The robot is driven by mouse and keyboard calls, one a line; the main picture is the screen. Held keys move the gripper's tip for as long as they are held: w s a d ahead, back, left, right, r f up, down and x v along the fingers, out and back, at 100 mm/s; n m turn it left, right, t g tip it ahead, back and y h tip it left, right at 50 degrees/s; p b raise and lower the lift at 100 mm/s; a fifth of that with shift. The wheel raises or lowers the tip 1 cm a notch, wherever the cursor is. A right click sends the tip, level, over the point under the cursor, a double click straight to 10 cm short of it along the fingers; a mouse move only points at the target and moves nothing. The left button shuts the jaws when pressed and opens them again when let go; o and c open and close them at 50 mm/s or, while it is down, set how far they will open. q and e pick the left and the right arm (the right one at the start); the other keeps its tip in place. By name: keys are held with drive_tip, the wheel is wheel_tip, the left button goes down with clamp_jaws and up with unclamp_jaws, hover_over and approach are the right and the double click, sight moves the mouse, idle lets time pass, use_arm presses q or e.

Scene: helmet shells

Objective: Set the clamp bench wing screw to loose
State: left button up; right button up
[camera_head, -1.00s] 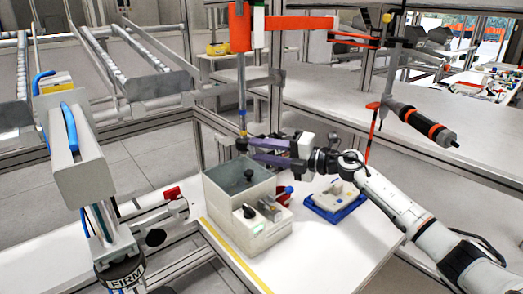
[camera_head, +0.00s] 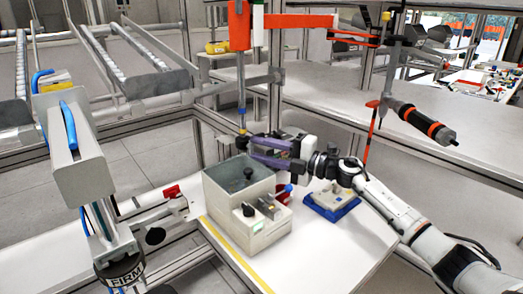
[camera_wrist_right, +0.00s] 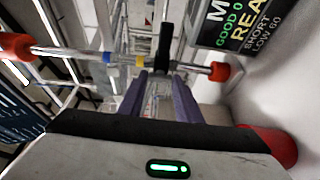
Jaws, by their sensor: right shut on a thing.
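My right gripper (camera_head: 252,146) reaches in from the right, with its purple fingers level above the grey box. It is shut on a black part (camera_wrist_right: 164,45) at the lower end of an upright metal rod (camera_head: 241,95). This part looks like the wing screw, but its set position cannot be read. In the right wrist view it stands between the fingers, across the rod (camera_wrist_right: 88,57), which has blue and yellow collars and red ends. My left gripper is not in view.
A grey open-topped box (camera_head: 225,215) with black knobs stands just below my right gripper. A blue tray (camera_head: 333,212) lies to its right on the white table (camera_head: 340,252). A black and orange tool (camera_head: 425,124) hangs at the right. A post marked FIRM (camera_head: 122,272) stands at the lower left.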

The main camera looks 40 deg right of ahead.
drive_tip(key=o, duration=1)
drive_tip(key=shift+o, duration=0.2)
drive_tip(key=v, duration=1)
drive_tip(key=shift+s+b, duration=0.2)
drive_tip(key=shift+b, duration=0.2)
